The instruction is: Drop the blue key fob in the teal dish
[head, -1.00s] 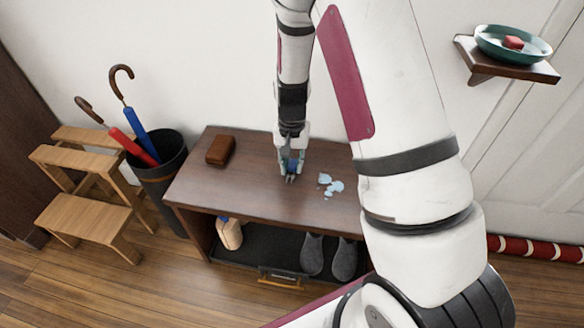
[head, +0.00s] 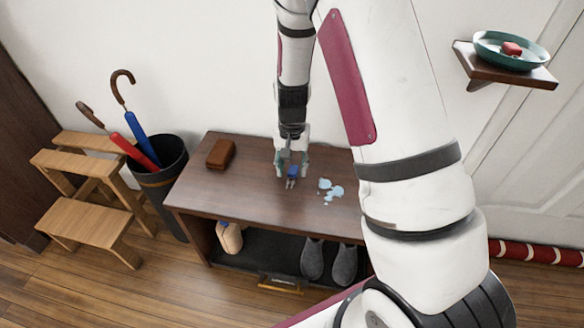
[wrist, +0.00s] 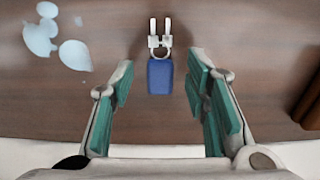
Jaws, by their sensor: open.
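The blue key fob (wrist: 160,76), with a metal ring and two keys, lies on the dark wooden bench; it also shows in the head view (head: 293,171). My gripper (wrist: 160,80) is open, its teal-padded fingers on either side of the fob with a gap on each side. In the head view my gripper (head: 292,174) is low over the bench. The teal dish (head: 484,54) sits on a small wall shelf at the upper right, with a red block (head: 511,48) in it.
The bench (head: 245,190) also bears a brown wallet-like block (head: 221,153) and a pale blue spill (head: 331,188) right of the fob. The wall shelf (head: 500,75) is beside the door. An umbrella stand (head: 172,195) and wooden steps (head: 85,215) are on the left.

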